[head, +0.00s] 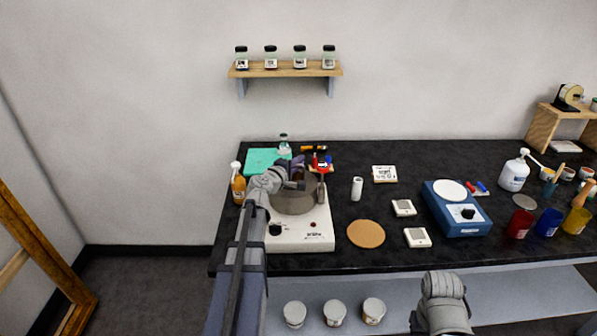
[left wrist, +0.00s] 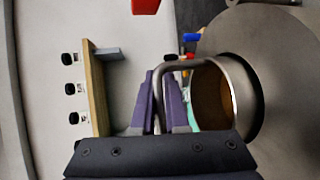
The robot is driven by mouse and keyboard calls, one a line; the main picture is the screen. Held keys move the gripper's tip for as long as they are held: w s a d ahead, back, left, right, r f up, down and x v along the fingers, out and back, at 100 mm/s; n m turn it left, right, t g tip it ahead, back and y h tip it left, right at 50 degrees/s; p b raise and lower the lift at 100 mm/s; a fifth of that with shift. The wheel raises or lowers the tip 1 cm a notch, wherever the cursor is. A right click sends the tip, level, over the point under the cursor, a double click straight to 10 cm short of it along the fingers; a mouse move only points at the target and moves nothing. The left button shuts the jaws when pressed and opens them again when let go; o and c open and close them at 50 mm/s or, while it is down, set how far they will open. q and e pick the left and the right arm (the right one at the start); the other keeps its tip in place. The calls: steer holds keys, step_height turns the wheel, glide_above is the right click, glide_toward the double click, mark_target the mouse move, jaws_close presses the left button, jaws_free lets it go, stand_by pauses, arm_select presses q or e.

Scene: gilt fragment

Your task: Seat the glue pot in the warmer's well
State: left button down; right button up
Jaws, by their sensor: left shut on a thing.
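The warmer is a white box (head: 293,239) with a knob and a round grey top (head: 296,204), near the bench's left end. That grey top (left wrist: 285,80) fills the right of the left wrist view. The glue pot (left wrist: 232,75) is a metal cup with a bright rim and brown inside, right at the well. A dark crescent borders its rim; I cannot tell how deep it sits. My left gripper (left wrist: 166,95), with purple fingers, is shut on the pot's bent handle. In the head view my left gripper (head: 298,184) is above the warmer and largely hides the pot.
An orange bottle (head: 238,186) stands close left of the warmer, with a green mat (head: 265,161) behind. A cork disc (head: 366,234) lies to the right, with a white cylinder (head: 357,189) behind it. A blue device (head: 456,210) stands farther right. A jar shelf (head: 287,69) hangs on the wall.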

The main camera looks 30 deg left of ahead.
arm_select(q)
steer(key=shift+f, duration=0.35)
arm_select(e)
steer(key=shift+f, duration=0.35)
arm_select(q)
steer(key=shift+f, duration=0.15)
steer(key=c, duration=0.9)
jaws_free()
arm_select(e)
steer(key=shift+f, duration=0.15)
arm_select(q)
steer(key=shift+s+r, duration=0.15)
steer(key=shift+r, duration=0.15)
steer(key=s, duration=0.4)
steer(key=s+r+p, duration=0.1)
steer(key=s, duration=0.2)
steer(key=s+r+p, duration=0.1)
steer(key=s, duration=0.3)
steer(key=shift+s+d, duration=0.15)
steer(key=shift+s, duration=0.15)
arm_select(e)
step_height(320, 180, up, 2)
steer(key=shift+r, duration=0.25)
